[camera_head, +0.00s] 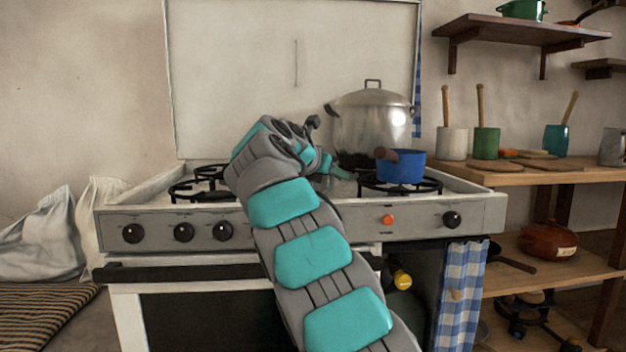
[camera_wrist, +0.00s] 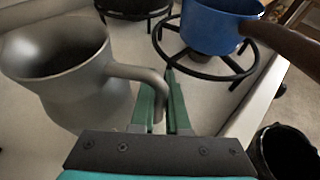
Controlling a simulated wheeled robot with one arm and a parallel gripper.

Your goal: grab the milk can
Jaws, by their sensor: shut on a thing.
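The milk can (camera_wrist: 65,75) is a grey metal jug with a wide open mouth and a side handle. It stands upright at the left of the wrist view, on the pale stove top. My gripper (camera_wrist: 161,100) has its two green fingers closed around the can's handle, one on each side. In the head view my gripper (camera_head: 338,173) is over the middle of the stove, and my arm hides most or all of the can there.
A blue saucepan (camera_head: 403,168) with a brown handle sits on the right burner, close to my gripper. A large lidded steel pot (camera_head: 372,120) stands behind. The stove's front edge with knobs (camera_head: 184,232) is below my arm. A wooden shelf (camera_head: 560,173) with pots is at right.

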